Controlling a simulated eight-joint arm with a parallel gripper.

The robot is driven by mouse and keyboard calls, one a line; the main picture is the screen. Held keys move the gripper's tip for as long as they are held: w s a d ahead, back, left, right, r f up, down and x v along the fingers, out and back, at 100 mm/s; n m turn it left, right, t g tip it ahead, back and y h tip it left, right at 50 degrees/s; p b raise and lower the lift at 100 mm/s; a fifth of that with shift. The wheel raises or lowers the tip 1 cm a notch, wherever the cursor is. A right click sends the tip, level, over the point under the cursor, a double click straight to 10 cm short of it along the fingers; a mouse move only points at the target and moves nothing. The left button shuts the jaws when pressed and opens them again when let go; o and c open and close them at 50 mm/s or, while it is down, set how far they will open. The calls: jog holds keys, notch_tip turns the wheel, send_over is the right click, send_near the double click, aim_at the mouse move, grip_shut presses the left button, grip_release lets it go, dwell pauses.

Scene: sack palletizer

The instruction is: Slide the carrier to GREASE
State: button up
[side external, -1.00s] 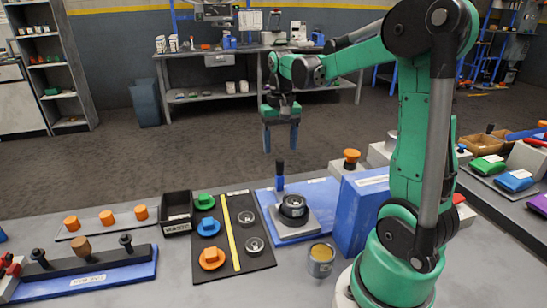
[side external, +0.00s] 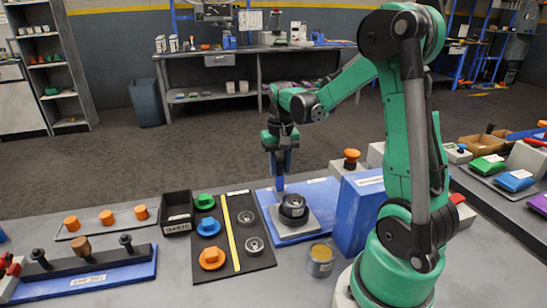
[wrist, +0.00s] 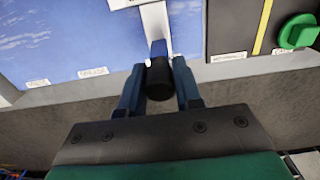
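The carrier (side external: 293,213) is a grey block with a dark ring-topped part on it, sitting on a blue plate (side external: 318,188). A post with a blue shaft (side external: 280,184) rises at the carrier's far left. My gripper (side external: 281,170) points down over that post. In the wrist view the post's black knob (wrist: 160,80) lies between the two fingers of my gripper (wrist: 160,72). I cannot tell whether the fingers press on it or only flank it. Small white labels (wrist: 93,72) line the plate's edge, too small to read, so I cannot pick out GREASE.
A black mat (side external: 257,262) with coloured knobs and metal rings lies left of the plate. A blue block (side external: 358,215) stands close on the right, and an open tin (side external: 320,260) stands in front. A black bin (side external: 177,213) is further left.

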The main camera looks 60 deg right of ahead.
grip_shut()
jog(key=shift+s+d, duration=3.9)
jog(key=shift+d, duration=0.05)
jog(key=o, duration=0.9)
grip_release()
jog(key=shift+o, duration=0.2)
jog(key=shift+r, duration=0.1)
notch_tip(320, 180, up, 8)
